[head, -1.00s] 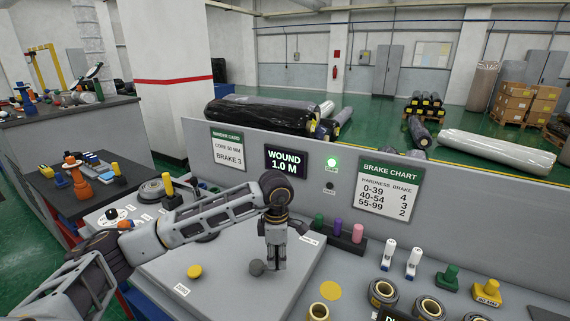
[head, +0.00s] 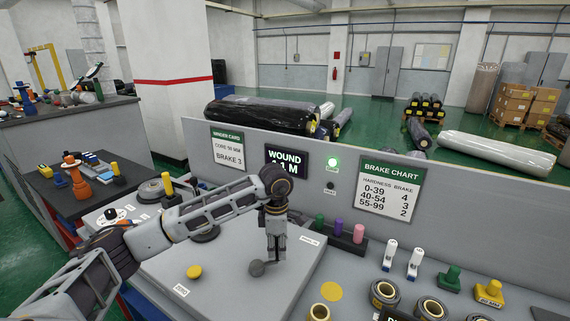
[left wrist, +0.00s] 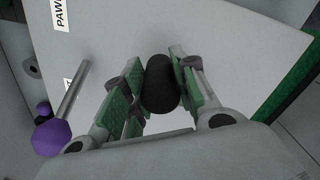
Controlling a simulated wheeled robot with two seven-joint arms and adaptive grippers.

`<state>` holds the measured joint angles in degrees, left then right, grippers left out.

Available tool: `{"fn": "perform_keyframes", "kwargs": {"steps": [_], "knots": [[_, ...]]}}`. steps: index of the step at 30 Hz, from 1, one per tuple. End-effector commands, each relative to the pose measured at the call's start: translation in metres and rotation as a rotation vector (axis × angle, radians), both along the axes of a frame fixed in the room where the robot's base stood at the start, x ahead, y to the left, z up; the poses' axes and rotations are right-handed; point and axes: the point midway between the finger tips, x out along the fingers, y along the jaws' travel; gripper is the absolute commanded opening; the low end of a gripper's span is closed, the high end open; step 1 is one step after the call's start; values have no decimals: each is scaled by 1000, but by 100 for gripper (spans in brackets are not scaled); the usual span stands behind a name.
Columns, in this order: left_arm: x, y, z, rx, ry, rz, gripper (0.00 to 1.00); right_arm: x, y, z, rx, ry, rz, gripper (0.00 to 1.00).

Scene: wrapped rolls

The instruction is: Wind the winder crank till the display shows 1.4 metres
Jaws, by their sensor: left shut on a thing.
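The winder display (head: 287,158) reads WOUND with a figure ending in ".1 M" below it; my left arm covers part of that figure. My left gripper (head: 274,257) points down over the grey console top in the head view. In the left wrist view its fingers (left wrist: 160,88) are shut on the black crank knob (left wrist: 160,84), one on each side. In the head view the fingers hide the knob, and a dark grey round piece (head: 257,268) shows low beside the fingertips. The crank arm cannot be made out. My right gripper is not in view.
A green lamp (head: 333,163) is lit right of the display. The winder card (head: 228,148) reads brake 3; a brake chart (head: 390,190) hangs at right. A yellow button (head: 194,271) is on the console top. A purple-knobbed lever (left wrist: 52,135) is near the gripper.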

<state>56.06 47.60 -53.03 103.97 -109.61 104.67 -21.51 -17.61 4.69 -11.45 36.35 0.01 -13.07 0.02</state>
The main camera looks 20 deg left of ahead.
Motion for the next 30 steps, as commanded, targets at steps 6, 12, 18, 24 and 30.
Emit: {"fn": "perform_keyframes", "kwargs": {"steps": [6, 12, 18, 24, 30], "knots": [[3, 4, -2, 4, 3, 2, 11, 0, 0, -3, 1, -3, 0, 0], [2, 4, -2, 5, 4, 2, 11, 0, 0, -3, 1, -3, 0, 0], [6, 10, -3, 7, 5, 5, 11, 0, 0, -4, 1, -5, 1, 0], [13, 21, -4, 7, 7, 5, 11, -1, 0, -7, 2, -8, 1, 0], [16, 26, -5, 6, 9, 1, 11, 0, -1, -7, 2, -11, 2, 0]]}}
